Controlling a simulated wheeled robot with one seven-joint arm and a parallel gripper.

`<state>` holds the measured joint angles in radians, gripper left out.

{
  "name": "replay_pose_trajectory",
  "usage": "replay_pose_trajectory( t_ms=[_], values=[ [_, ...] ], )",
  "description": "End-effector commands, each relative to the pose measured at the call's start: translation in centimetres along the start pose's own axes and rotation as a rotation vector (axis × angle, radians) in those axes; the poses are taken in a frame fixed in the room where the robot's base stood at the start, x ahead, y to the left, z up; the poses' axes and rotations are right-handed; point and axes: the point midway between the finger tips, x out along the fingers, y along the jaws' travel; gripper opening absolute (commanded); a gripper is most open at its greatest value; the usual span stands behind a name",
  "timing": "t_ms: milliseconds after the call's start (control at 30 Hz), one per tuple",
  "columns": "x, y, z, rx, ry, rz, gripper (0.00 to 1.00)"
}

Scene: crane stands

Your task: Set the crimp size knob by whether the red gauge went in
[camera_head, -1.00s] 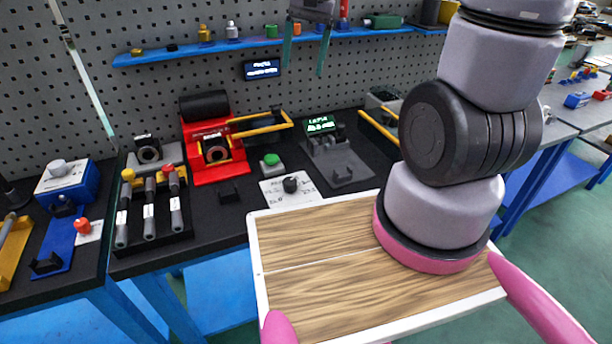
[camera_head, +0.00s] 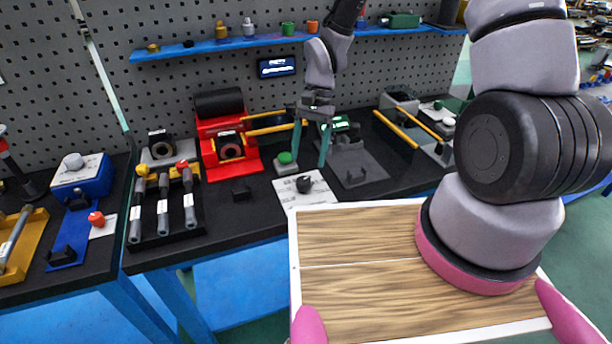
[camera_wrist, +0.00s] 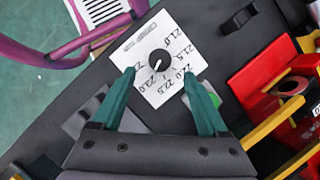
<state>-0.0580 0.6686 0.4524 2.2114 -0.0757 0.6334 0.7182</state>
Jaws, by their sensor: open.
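The round black size knob (camera_head: 304,184) sits on a white dial card (camera_head: 290,203) at the bench's front edge. In the wrist view the knob (camera_wrist: 160,60) shows a light pointer mark toward the lower side of the card, around 22.5 to 23.0; the exact setting is hard to tell. The card reads 21.0 to 23.0. My gripper (camera_head: 311,155) is open and empty, its green fingers pointing down above the knob area. In the wrist view the fingertips lie either side of the knob, apart from it.
A green button box (camera_head: 286,162) stands just behind the card. A red crimper (camera_head: 228,145) with yellow bars is to its left, a grey fixture (camera_head: 355,165) to its right. My wooden-topped base is in front. A blue shelf (camera_head: 230,45) runs behind.

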Motion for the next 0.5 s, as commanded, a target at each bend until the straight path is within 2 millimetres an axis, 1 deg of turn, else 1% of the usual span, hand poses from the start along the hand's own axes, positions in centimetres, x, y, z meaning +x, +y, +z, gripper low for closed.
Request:
replay_pose_trajectory(
  t_ms=[33,200,333,500],
  values=[
    [1.1,0.1,0.1,0.000,-0.004,0.004,0.77],
    [4.1,0.1,0.1,-0.001,-0.003,0.002,0.77],
    [5.5,0.1,0.1,-0.001,-0.001,0.002,0.77],
    [6.3,0.0,0.0,0.000,0.000,0.000,0.77]
  ],
)
